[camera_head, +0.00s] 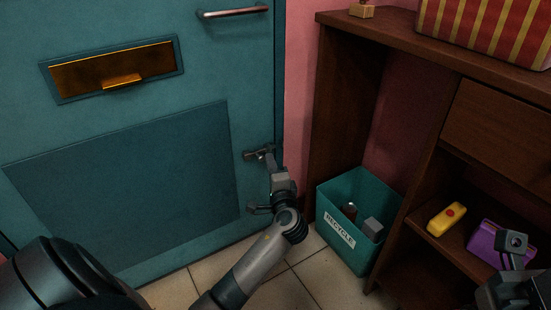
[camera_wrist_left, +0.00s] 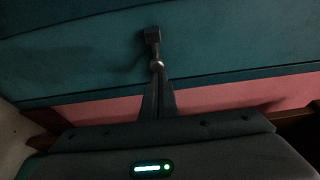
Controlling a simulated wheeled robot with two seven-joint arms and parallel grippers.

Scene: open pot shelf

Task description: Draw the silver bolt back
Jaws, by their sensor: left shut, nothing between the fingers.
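The silver bolt (camera_head: 258,153) is on the right edge of the teal door (camera_head: 212,82), below the bar handle. In the left wrist view, a dark block-like part of the bolt (camera_wrist_left: 152,35) shows, with a round shiny knob below it. My left gripper (camera_head: 271,162) is at the bolt, its fingers shut with nothing held between them. In the left wrist view, the closed fingertips (camera_wrist_left: 158,80) are right at the knob; whether they touch it I cannot tell.
A bar handle (camera_head: 233,12) and a brass mail slot (camera_head: 113,70) are on the door. A teal recycle bin (camera_head: 342,250) stands right of my left arm, against a wooden shelf (camera_head: 385,35). The shelf holds a yellow item (camera_head: 446,219) and a purple item (camera_head: 492,241).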

